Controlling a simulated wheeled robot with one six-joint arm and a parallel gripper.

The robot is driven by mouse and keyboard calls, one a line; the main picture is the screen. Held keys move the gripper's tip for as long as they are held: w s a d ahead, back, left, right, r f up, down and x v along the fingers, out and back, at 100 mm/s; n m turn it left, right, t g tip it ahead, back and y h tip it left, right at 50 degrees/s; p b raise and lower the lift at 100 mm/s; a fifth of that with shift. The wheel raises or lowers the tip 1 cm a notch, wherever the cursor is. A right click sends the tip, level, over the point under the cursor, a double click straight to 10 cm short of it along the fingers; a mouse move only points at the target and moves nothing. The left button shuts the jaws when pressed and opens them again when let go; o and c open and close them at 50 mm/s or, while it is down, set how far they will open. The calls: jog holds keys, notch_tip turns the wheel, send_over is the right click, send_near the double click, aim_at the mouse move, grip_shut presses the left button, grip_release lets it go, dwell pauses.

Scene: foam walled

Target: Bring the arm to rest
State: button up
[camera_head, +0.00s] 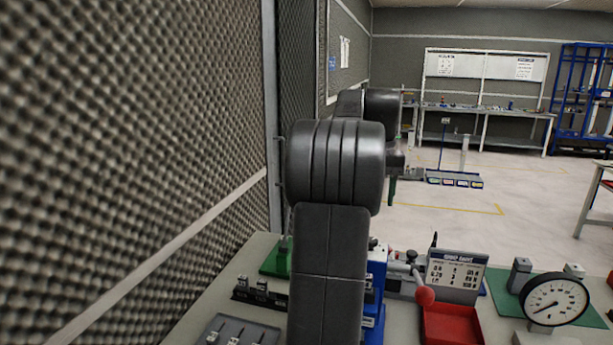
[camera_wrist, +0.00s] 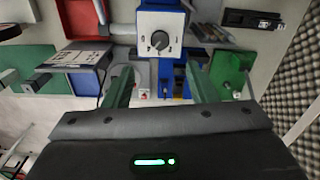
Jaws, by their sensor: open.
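My arm (camera_head: 333,230) rises through the middle of the head view, black and jointed, reaching away over the bench. My gripper (camera_wrist: 160,82) shows in the wrist view with two green fingers spread wide apart. I see nothing held between them. A blue device (camera_wrist: 172,20) with a pale knob plate (camera_wrist: 160,42) lies beyond the fingertips. In the head view the gripper is mostly hidden behind the arm; a bit of green finger (camera_head: 392,190) shows at its right.
The bench (camera_head: 225,300) holds a red tray (camera_head: 452,325), a printed board (camera_head: 456,271), a dial gauge (camera_head: 554,300) and a green plate (camera_head: 275,261). A foam wall (camera_head: 130,150) stands close on the left. Open floor (camera_head: 540,205) lies beyond the bench at right.

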jog(key=shift+r, duration=0.85)
